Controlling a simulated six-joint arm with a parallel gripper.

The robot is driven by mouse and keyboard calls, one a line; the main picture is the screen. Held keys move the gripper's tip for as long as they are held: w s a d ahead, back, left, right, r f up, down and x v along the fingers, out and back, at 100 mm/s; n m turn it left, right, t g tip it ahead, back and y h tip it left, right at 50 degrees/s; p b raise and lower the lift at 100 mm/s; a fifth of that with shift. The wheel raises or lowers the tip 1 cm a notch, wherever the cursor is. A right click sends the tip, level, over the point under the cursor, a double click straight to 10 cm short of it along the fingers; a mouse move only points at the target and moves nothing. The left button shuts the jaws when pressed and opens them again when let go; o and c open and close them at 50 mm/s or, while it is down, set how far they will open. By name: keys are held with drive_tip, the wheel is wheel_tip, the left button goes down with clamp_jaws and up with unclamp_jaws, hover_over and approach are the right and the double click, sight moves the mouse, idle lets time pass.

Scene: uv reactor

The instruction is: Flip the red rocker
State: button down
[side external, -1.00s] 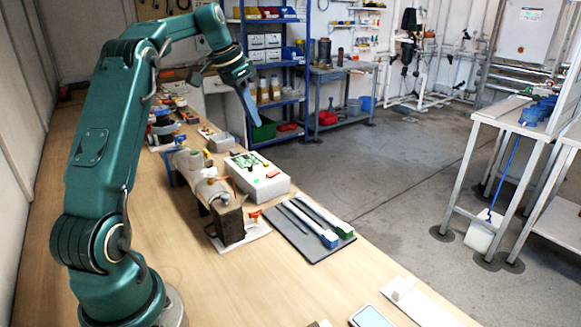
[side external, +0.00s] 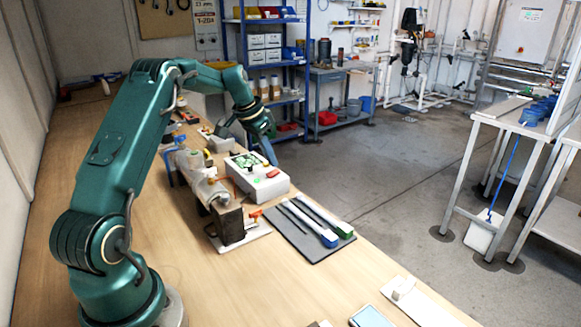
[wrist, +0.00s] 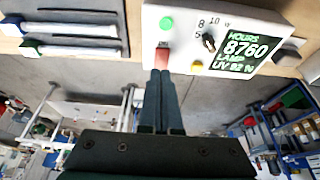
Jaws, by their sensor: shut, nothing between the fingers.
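The red rocker (wrist: 162,57) sits on the front panel of the white control box (wrist: 180,20) in the wrist view. My gripper (wrist: 160,76) is shut and empty. Its fingertips are right at the rocker's near end in the wrist view; I cannot tell whether they touch it.
The panel also carries a green button (wrist: 166,22), a black knob (wrist: 208,42), a yellow button (wrist: 196,66) and a lit green display (wrist: 246,50). In the side view, a dark mat (side external: 308,232) with capped tubes lies nearer, beside a metal block (side external: 228,222).

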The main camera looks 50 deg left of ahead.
drive_tip(key=shift+x, duration=0.85)
drive_tip(key=shift+s, duration=0.1)
drive_tip(key=shift+f, duration=0.25)
drive_tip(key=shift+s+f, duration=0.25)
drive_tip(key=shift+s, duration=0.6)
drive_tip(key=w+v, duration=0.1)
drive_tip(key=v, duration=1.3)
drive_tip(key=shift+r, duration=0.35)
